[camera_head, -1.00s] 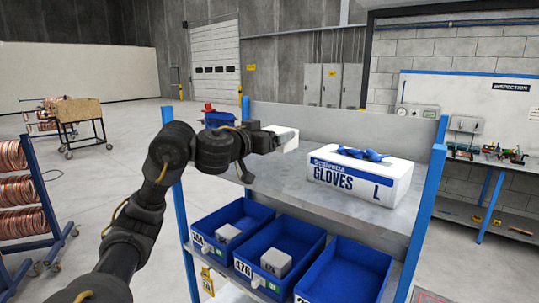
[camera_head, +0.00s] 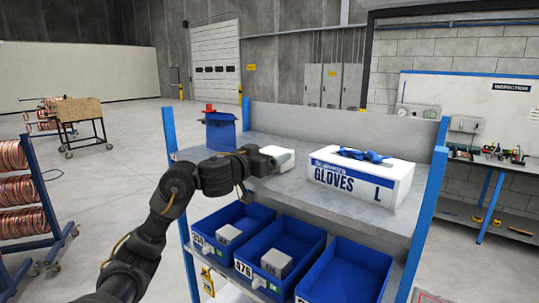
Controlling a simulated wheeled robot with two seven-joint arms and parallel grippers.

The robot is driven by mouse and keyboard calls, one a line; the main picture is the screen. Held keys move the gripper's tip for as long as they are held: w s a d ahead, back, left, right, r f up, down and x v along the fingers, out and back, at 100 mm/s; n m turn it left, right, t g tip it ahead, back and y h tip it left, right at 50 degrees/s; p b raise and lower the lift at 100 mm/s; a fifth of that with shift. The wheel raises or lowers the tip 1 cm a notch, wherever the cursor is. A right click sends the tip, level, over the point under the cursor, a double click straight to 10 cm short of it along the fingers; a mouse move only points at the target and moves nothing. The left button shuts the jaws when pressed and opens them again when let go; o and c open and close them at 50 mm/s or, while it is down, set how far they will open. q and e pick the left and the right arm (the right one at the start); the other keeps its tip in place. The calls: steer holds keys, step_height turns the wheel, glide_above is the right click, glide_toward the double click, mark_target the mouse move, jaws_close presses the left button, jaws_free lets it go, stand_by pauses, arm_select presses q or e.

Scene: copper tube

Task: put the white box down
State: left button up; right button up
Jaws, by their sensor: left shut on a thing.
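A small white box (camera_head: 279,158) is at the tip of my left gripper (camera_head: 266,162), over the upper grey shelf (camera_head: 300,193). My left gripper is shut on it. The box is low at the shelf surface, left of the glove box. I cannot tell whether its underside touches the shelf. Part of the box is hidden behind the gripper. My right gripper is not in view.
A white glove box (camera_head: 362,182) with blue gloves on top stands right of the white box. Blue bins (camera_head: 345,272) sit on the lower tier. Blue posts (camera_head: 429,200) frame the rack.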

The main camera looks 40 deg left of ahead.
arm_select(q)
steer(key=shift+d, duration=0.1)
steer(key=o, duration=1.1)
steer(key=shift+f, duration=0.2)
steer(key=shift+o, duration=0.2)
steer(key=shift+r, duration=0.25)
steer(key=s+b, duration=0.2)
steer(key=s, duration=1)
steer(key=shift+d, duration=0.15)
